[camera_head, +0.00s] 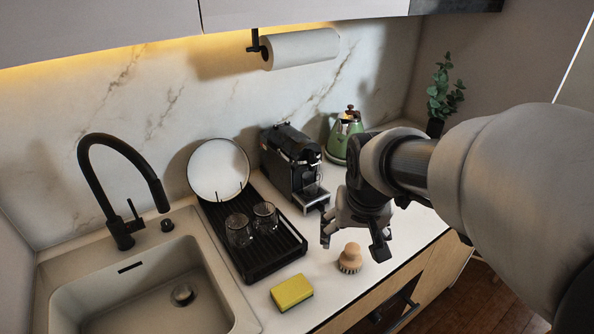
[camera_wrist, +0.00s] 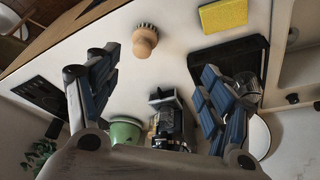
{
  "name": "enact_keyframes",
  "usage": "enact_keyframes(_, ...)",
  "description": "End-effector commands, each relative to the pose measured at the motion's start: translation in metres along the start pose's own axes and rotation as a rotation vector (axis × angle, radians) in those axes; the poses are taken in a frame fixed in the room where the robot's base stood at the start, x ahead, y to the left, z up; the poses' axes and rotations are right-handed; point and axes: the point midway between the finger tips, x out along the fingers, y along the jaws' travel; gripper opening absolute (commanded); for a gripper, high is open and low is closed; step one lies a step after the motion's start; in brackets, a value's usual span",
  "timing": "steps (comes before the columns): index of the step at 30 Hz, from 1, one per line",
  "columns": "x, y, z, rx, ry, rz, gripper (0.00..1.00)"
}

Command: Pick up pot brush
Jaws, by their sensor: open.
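The pot brush (camera_head: 350,259) has a round wooden knob on top and bristles beneath. It stands on the white counter near the front edge in the head view. In the wrist view the brush (camera_wrist: 145,40) lies ahead of the fingers, between their lines and nearer the left finger. My gripper (camera_head: 352,244) is open and empty, and hangs above and behind the brush in the head view. Its two blue-padded fingers are wide apart in the wrist view (camera_wrist: 150,75). The brush is apart from both fingers and fully visible.
A yellow sponge (camera_head: 292,292) lies left of the brush. A black dish rack (camera_head: 284,250) holds two glasses and a white plate (camera_head: 218,169). A coffee machine (camera_head: 285,160) and green kettle (camera_head: 340,135) stand behind. The sink (camera_head: 75,278) is at left.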

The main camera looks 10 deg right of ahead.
Motion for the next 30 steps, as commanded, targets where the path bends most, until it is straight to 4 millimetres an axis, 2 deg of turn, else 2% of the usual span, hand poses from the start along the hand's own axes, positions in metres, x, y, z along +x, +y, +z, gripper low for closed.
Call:
enact_keyframes(1,0.016,0.007,-0.013,0.03,-0.018,0.012,0.74)
enact_keyframes(3,0.033,0.014,-0.029,0.063,-0.024,0.022,0.74)
enact_keyframes(6,0.053,0.022,-0.042,0.096,-0.031,0.033,0.74)
enact_keyframes(9,0.064,0.026,-0.049,0.113,-0.033,0.038,0.74)
enact_keyframes(14,0.085,0.028,-0.049,0.12,-0.036,0.04,0.74)
enact_keyframes(24,0.159,0.03,-0.046,0.119,-0.037,0.039,0.74)
enact_keyframes(30,0.185,0.031,-0.046,0.118,-0.034,0.039,0.74)
